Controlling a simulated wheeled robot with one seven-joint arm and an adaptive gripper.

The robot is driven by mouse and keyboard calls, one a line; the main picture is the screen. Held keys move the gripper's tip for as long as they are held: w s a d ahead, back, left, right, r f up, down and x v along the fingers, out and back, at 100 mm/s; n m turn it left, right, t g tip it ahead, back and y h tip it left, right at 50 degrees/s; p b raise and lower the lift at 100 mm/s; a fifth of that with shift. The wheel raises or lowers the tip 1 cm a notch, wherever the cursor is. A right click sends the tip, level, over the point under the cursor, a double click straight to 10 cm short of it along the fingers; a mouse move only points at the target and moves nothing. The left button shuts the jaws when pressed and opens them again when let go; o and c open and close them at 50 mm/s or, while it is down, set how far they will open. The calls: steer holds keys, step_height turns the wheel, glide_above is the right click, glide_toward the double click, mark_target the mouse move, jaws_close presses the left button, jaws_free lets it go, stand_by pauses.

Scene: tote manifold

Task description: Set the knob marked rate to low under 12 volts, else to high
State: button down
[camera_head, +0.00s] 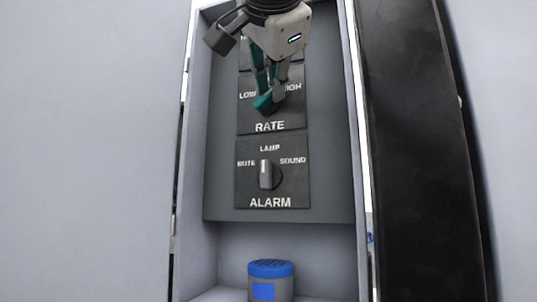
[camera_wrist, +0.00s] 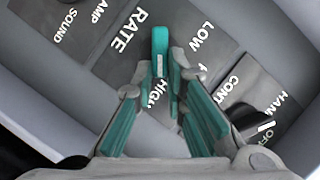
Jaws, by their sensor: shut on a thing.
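The RATE plate (camera_head: 257,127) has LOW at its left and HIGH at its right in the head view. It also shows in the wrist view (camera_wrist: 125,62). My gripper (camera_head: 270,102) reaches down from the top with its teal fingers over the middle of this plate, shut on the rate knob. In the wrist view my gripper (camera_wrist: 168,72) covers most of the knob, and a small white mark shows between the fingertips. I cannot tell which word the knob points to. No voltage reading shows in either view.
Below is the ALARM knob (camera_head: 266,174), its mark pointing up near LAMP. Another plate above has a dark knob (camera_wrist: 247,102) with HAND, OFF and CONT lettering. A grey and blue canister (camera_head: 271,270) stands at the bottom. Cabinet side walls (camera_head: 190,185) flank the panel closely.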

steer(key=shift+d+f+m+b, duration=0.1)
steer(key=shift+f+m+b, duration=0.15)
steer(key=shift+m+b, duration=0.35)
steer(key=shift+y+b, duration=0.3)
steer(key=c, duration=1.6)
jaws_free()
steer(key=v, duration=1.2)
steer(key=shift+f, duration=0.2)
steer(key=shift+s, duration=0.15)
